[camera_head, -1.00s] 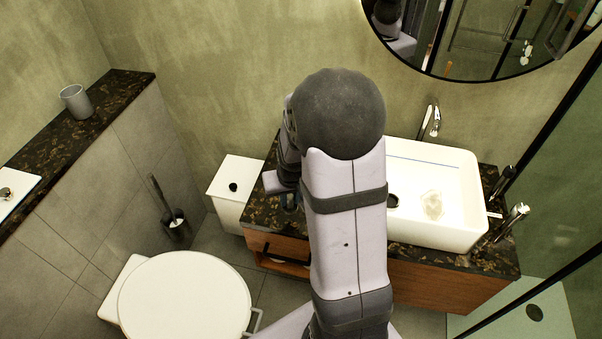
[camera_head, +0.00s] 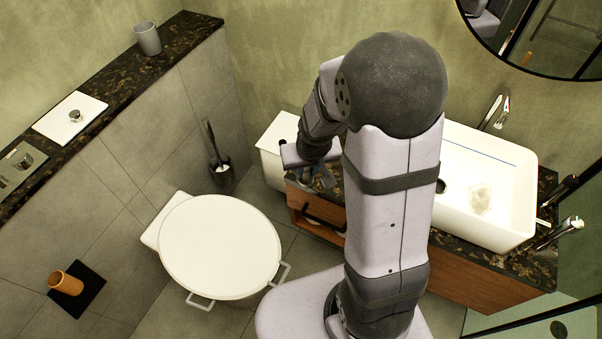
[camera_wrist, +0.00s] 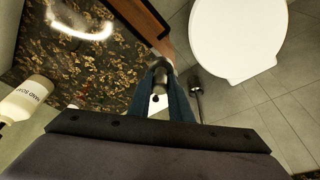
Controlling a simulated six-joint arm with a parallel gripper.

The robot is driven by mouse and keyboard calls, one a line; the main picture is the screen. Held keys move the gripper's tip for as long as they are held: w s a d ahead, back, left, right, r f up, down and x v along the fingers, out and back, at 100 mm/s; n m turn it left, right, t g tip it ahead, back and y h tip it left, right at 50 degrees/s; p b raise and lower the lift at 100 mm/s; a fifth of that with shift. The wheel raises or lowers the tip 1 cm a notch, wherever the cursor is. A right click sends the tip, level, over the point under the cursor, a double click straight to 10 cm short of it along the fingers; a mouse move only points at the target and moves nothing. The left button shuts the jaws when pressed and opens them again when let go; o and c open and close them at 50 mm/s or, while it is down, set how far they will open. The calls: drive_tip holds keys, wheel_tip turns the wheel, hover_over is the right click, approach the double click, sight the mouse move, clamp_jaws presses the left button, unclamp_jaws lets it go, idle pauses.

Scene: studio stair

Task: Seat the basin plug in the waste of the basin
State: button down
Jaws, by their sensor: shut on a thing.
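The white basin (camera_head: 500,222) stands on the dark speckled counter at right. Its waste shows as a dark round opening (camera_head: 441,186) at the basin's left, partly beside my arm. My gripper (camera_head: 322,178) is left of the basin, near the counter's left end. In the wrist view my gripper (camera_wrist: 160,82) is shut on a small round metallic piece (camera_wrist: 159,74), which looks like the basin plug. The piece is held at the fingertips, apart from the basin. Its lower part is hidden by the fingers. My arm hides the basin's left part in the head view.
A soap bottle (camera_wrist: 27,98) lies left in the wrist view, over the speckled counter (camera_wrist: 105,65). A white bin (camera_head: 272,150), a toilet brush (camera_head: 220,170) and the toilet (camera_head: 220,245) are left of the counter. A tap (camera_head: 492,112) rises behind the basin.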

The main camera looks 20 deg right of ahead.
drive_tip(key=s+d+r+m+h+p, duration=0.1)
drive_tip(key=d+r+m+p, duration=0.25)
drive_tip(key=d, duration=0.85)
drive_tip(key=d+r+m+h+p, duration=0.1)
drive_tip(key=d+r+m+p, duration=0.25)
drive_tip(key=d, duration=0.85)
drive_tip(key=s+d+f+m+g+h+p, duration=0.1)
drive_tip(key=s+d+m, duration=0.4)
drive_tip(key=s+d, duration=0.5)
drive_tip(key=shift+s+d+f+m+g+p, duration=0.2)
drive_tip(key=shift+s+d+m+g+p, duration=0.3)
drive_tip(key=shift+d, duration=0.6)
drive_tip(key=shift+w+f+n, duration=0.1)
drive_tip(key=shift+w+n, duration=0.2)
drive_tip(key=shift+f+b, duration=3.35)
drive_tip(key=shift+f, duration=0.7)
